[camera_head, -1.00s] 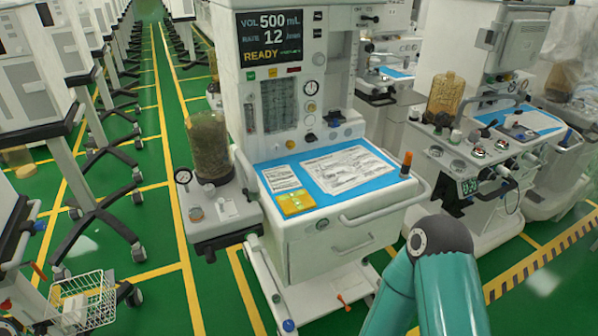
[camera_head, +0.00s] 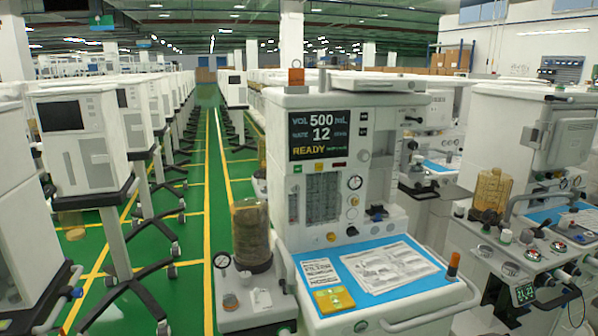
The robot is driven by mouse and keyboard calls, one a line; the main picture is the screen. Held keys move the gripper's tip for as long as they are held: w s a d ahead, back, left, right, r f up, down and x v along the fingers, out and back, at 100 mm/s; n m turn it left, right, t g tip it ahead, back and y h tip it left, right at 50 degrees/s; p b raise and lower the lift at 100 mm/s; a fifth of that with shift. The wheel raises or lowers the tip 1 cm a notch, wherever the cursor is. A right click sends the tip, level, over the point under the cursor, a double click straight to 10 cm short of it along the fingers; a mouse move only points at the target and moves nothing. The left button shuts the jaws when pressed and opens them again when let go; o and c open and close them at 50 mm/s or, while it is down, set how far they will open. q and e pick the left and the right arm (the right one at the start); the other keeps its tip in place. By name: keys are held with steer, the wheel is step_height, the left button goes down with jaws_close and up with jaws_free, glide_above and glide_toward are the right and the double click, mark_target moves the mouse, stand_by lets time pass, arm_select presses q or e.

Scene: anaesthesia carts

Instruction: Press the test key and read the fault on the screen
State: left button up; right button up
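The anaesthesia cart in the middle has a black screen (camera_head: 331,134) reading "VOL 500 mL", "RATE 12" and "READY" in yellow; small green text beside it is unreadable. Just below the screen sit a small green key (camera_head: 297,169), a yellow key (camera_head: 318,166) and a red key (camera_head: 339,164). Their labels are too small to read, so I cannot tell which is the test key. Neither of my grippers is in view.
Another cart (camera_head: 520,245) stands right; a green aisle (camera_head: 205,200) runs left.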

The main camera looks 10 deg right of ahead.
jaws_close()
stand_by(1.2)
